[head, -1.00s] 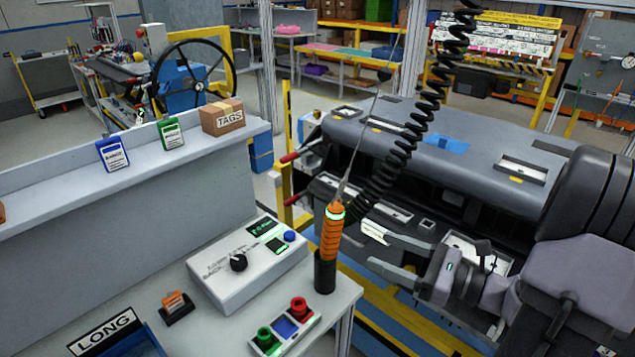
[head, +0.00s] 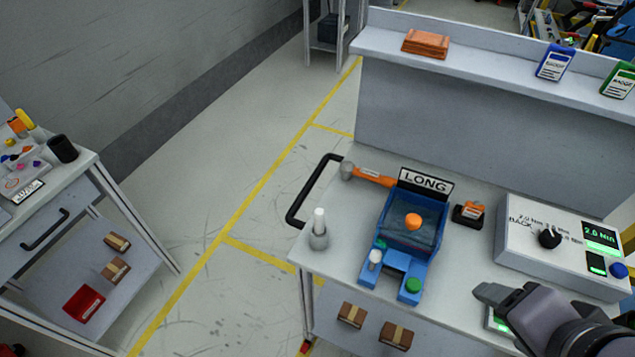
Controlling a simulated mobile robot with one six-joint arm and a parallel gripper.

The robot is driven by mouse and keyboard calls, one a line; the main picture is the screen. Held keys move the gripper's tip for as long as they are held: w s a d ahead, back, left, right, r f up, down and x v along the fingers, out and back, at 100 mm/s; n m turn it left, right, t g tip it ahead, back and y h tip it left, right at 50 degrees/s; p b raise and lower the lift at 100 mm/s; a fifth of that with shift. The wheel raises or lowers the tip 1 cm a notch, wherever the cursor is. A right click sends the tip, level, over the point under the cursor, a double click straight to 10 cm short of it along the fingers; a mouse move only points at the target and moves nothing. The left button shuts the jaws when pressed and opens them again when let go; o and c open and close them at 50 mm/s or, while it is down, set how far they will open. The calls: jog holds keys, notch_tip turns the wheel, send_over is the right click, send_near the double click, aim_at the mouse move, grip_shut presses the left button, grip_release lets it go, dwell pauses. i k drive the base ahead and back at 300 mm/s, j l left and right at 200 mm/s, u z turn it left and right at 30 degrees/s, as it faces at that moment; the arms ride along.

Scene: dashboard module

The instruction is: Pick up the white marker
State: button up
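A white marker-like stick (head: 319,221) stands upright in a small grey round holder (head: 318,241) at the left front corner of the grey bench. Another small white-topped piece (head: 375,258) stands at the front left of the blue LONG tray; I cannot tell which is the marker. My gripper (head: 487,295) is at the lower right, over the bench's right part, well apart from both. One fingertip shows clearly; the other is hidden or merges with the arm, so its opening is unclear.
The blue tray (head: 437,216) holds an orange-topped item. An orange-handled hammer (head: 370,175) lies behind it. The torque control box (head: 560,245) stands at the right. A black handle (head: 300,195) juts from the bench's left edge. The floor to the left is clear up to another cart (head: 75,230).

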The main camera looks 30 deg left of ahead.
aim_at(319, 213)
jog(key=u, duration=1.55)
